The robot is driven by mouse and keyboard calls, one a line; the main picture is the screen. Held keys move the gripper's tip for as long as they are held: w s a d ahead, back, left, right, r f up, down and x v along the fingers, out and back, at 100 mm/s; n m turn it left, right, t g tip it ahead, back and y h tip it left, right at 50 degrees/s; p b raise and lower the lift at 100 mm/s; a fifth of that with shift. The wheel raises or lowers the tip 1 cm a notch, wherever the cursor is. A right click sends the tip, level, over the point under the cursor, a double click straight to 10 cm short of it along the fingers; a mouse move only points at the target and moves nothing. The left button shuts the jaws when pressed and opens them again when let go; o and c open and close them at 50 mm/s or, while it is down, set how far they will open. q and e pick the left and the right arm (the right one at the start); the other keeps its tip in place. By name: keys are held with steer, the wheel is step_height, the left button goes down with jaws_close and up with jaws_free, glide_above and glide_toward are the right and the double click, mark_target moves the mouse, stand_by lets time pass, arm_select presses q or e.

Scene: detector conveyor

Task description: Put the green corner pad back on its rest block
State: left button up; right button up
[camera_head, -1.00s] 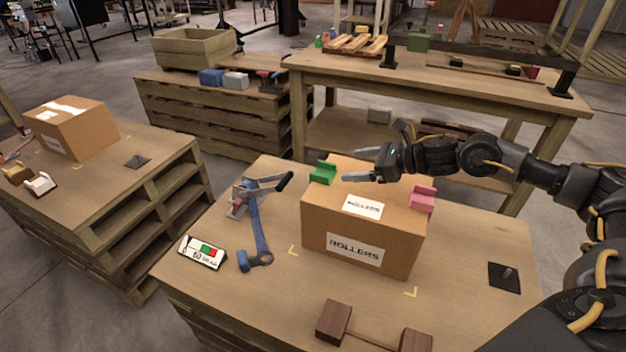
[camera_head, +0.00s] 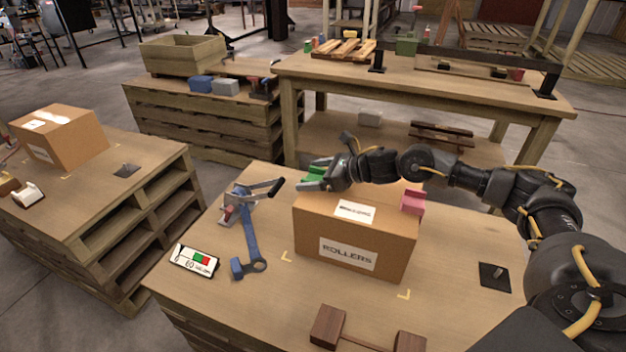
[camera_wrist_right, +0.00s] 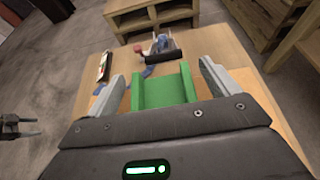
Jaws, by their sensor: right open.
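The green corner pad (camera_head: 317,170) sits on the far left top edge of the cardboard box marked ROLLERS (camera_head: 312,237). My right gripper (camera_head: 310,184) is at that corner, partly covering the pad. In the right wrist view the green pad (camera_wrist_right: 165,91) lies between the two spread fingers, with a gap visible on each side. A pink corner pad (camera_head: 412,202) sits on the box's right edge. A dark wooden piece with two end blocks (camera_head: 327,327) lies at the table's front; I cannot tell whether it is the rest block. A dark two-pronged part, perhaps my left gripper (camera_wrist_right: 18,127), shows at the wrist view's left edge.
A blue-handled strap tool (camera_head: 250,240) and a small display card (camera_head: 194,261) lie left of the box. A black plate with a peg (camera_head: 495,277) is on the right. The table (camera_head: 450,300) is clear between box and wooden piece. Another pallet table with a box (camera_head: 60,137) stands left.

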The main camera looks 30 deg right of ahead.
steer(key=c, duration=1.1)
steer(key=shift+r, duration=0.1)
